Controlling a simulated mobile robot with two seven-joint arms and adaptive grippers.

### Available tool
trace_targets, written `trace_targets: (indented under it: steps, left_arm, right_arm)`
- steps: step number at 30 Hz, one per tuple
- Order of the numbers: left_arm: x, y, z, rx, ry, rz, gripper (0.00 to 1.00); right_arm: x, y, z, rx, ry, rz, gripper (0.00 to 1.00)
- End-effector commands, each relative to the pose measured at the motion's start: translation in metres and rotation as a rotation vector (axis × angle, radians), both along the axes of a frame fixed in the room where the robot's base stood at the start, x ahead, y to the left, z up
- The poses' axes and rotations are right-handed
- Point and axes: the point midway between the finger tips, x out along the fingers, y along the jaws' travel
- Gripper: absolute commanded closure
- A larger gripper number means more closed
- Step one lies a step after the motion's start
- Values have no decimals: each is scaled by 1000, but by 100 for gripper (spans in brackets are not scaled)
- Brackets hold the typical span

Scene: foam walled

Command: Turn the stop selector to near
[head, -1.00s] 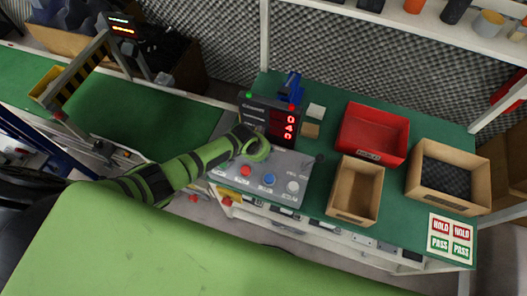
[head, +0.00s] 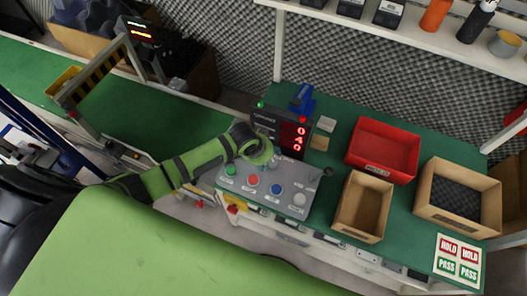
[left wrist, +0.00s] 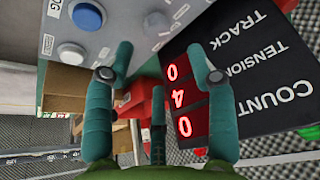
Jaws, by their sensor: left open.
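The grey control panel (head: 235,189) lies on the green bench, with green, red, blue and white buttons along its front. My left gripper (head: 264,156) hangs over the panel's back part, just in front of the black display box (head: 264,125) reading 040. In the left wrist view my left gripper (left wrist: 160,62) is open and empty, its teal fingers apart. My right gripper is not in view.
A red bin (head: 381,150), a cardboard box (head: 362,205) and a foam-lined box (head: 459,191) stand right of the panel. A blue device (head: 302,98) stands behind the display. The green conveyor (head: 165,115) is on the left, a shelf (head: 400,35) above.

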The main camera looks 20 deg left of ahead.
Motion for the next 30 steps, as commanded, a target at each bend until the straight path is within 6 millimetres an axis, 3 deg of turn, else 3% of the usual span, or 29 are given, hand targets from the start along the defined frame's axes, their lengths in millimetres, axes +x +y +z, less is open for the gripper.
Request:
trace_targets:
  steps: [9, 30]
  left_arm:
    - [-12, 6, 37, 0, -4, -1, 44]
    - [-16, 5, 41, -3, -2, -2, 44]
  right_arm:
    - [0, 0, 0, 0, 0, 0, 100]
    - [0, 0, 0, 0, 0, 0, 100]
